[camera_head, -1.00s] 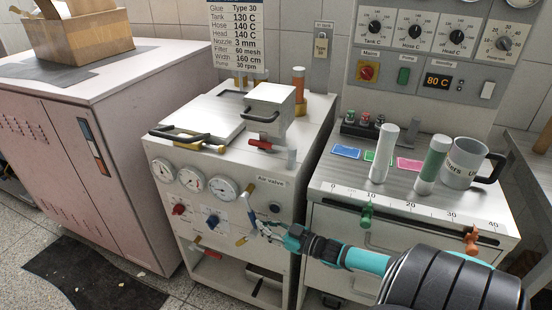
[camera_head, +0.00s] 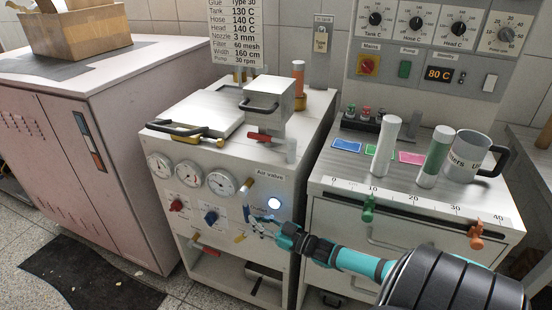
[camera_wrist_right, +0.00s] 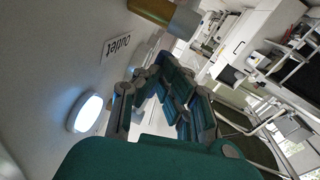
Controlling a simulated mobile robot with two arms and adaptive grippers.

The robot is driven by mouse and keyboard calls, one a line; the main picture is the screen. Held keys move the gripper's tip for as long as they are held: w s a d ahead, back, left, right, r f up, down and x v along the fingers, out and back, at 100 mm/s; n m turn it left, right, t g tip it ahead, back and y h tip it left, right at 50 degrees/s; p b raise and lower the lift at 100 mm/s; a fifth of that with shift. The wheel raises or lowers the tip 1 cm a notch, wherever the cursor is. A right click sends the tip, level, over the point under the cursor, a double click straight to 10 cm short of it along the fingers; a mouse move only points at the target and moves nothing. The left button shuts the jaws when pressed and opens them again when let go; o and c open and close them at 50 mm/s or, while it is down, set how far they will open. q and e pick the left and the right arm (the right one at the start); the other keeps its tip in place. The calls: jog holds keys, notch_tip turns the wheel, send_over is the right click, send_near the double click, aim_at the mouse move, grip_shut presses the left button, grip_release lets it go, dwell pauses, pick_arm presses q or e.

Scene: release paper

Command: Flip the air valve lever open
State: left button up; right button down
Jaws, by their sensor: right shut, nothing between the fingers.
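The air valve is on the front of the white glue machine (camera_head: 225,155), below the "Air valve" label (camera_head: 270,175). A brass pipe fitting (camera_head: 247,187) sticks out there, and a slim blue piece that looks like the lever (camera_head: 246,213) shows below it. A round lamp (camera_head: 274,203) beside it glows white; it also shows in the right wrist view (camera_wrist_right: 86,112). My right gripper (camera_head: 256,226) is shut and empty, close to the blue piece; I cannot tell whether they touch. In the right wrist view the brass fitting (camera_wrist_right: 165,12) is beyond my fingers (camera_wrist_right: 168,80). My left gripper is out of view.
Gauges (camera_head: 190,174) and red and blue knobs (camera_head: 210,217) sit left of the valve. A drawer cabinet (camera_head: 345,225) stands close on the right, with a mug (camera_head: 470,160) and cylinders on top. A pink cabinet (camera_head: 75,160) stands left.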

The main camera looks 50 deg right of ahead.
jog(key=shift+s, duration=0.1)
jog(key=v, duration=1.2)
